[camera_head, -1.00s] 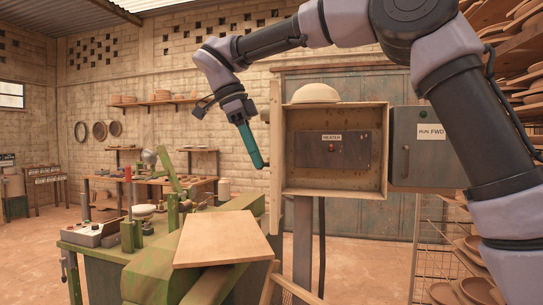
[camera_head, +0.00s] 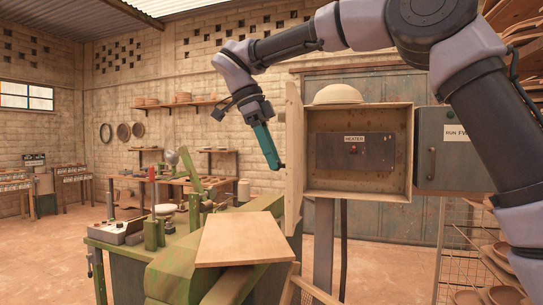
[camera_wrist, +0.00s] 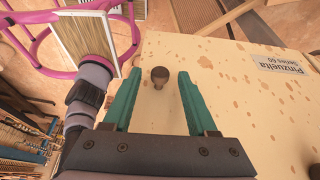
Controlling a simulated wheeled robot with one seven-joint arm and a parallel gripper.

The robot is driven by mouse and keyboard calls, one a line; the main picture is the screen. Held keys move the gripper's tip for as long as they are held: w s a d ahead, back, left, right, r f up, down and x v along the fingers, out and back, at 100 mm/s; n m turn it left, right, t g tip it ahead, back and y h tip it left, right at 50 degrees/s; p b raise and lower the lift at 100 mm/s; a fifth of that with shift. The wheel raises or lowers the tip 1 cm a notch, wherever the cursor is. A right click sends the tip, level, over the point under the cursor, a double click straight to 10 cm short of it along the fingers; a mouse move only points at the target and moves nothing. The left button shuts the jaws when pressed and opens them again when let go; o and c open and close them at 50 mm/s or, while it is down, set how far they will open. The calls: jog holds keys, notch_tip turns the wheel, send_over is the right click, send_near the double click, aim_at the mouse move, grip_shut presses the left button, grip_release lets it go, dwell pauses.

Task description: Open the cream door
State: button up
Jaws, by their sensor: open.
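The cream door (camera_head: 293,150) of the cream box (camera_head: 357,193) stands swung open, seen almost edge-on at the box's left side in the head view. In the wrist view the door's speckled face (camera_wrist: 235,85) fills the middle and right, with a small dark round knob (camera_wrist: 160,76) and a label. My gripper (camera_head: 278,166) has teal fingers and hangs just left of the door. In the wrist view my gripper (camera_wrist: 156,78) is open, with the knob showing between its fingertips. I cannot tell whether the fingers touch the door or knob.
Inside the box is a dark HEATER panel (camera_head: 355,152) with a red button. A pale dome (camera_head: 338,94) sits on top. A grey box (camera_head: 440,150) adjoins its right side. A green machine (camera_head: 180,270) with a wooden board (camera_head: 243,240) stands below and left.

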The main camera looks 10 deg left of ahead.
jog(key=v, duration=0.7)
jog(key=shift+r, duration=0.25)
jog(key=shift+a, duration=0.15)
